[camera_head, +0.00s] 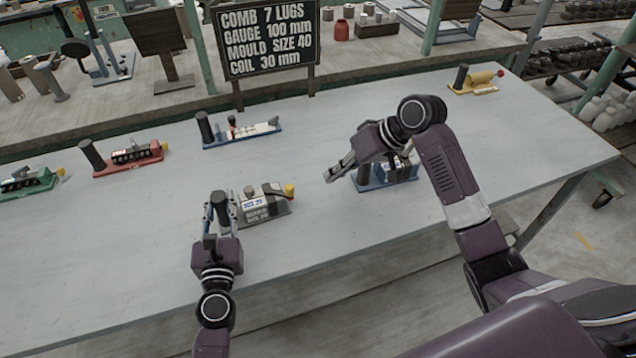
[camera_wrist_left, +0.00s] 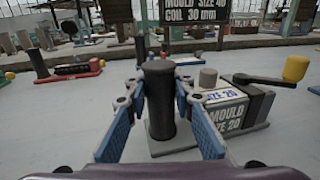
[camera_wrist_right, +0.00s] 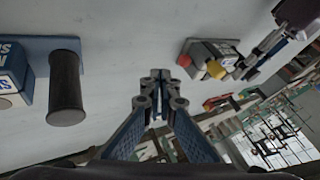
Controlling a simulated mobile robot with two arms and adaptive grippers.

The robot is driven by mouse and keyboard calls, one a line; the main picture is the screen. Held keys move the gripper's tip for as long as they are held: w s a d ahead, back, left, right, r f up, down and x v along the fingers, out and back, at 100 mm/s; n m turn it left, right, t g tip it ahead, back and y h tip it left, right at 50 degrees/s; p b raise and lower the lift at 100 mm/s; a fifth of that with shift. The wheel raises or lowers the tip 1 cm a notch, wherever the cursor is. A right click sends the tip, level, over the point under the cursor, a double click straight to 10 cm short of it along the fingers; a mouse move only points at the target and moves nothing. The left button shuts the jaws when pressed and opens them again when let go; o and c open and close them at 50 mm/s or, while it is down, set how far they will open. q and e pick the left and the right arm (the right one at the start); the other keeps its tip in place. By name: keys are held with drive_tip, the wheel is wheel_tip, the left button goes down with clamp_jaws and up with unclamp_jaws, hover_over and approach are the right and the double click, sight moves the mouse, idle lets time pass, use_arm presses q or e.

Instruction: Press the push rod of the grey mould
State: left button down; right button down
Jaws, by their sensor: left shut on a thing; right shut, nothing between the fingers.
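The grey mould (camera_head: 264,210) stands on the table in the head view, labelled "MOULD SIZE 20" in the left wrist view (camera_wrist_left: 226,114). It has a short grey cylinder (camera_wrist_left: 208,77) on top and a crank with a yellow knob (camera_wrist_left: 295,68). A red round end (camera_wrist_right: 184,61) shows on it in the right wrist view; I cannot tell which part is the push rod. My left gripper (camera_head: 218,200) is shut on the mould's upright black post (camera_wrist_left: 160,105). My right gripper (camera_head: 330,176) is shut and empty, above the table right of the mould, apart from it.
A blue-based device (camera_head: 372,184) with a black post (camera_wrist_right: 65,90) stands beneath my right arm. Red (camera_head: 130,160), blue (camera_head: 243,133), green (camera_head: 30,180) and yellow (camera_head: 478,84) devices stand farther off. A sign (camera_head: 266,45) stands behind. The table's front is clear.

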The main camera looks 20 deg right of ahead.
use_arm(q)
drive_tip(key=shift+s+f, duration=0.1)
drive_tip(key=shift+f, duration=0.2)
use_arm(e)
drive_tip(key=shift+v, duration=1.5)
use_arm(q)
drive_tip(key=c, duration=1.9)
unclamp_jaws()
drive_tip(key=o, duration=0.3)
drive_tip(key=shift+r, duration=0.1)
use_arm(e)
drive_tip(key=shift+w, duration=0.1)
use_arm(q)
drive_tip(key=shift+r, duration=0.1)
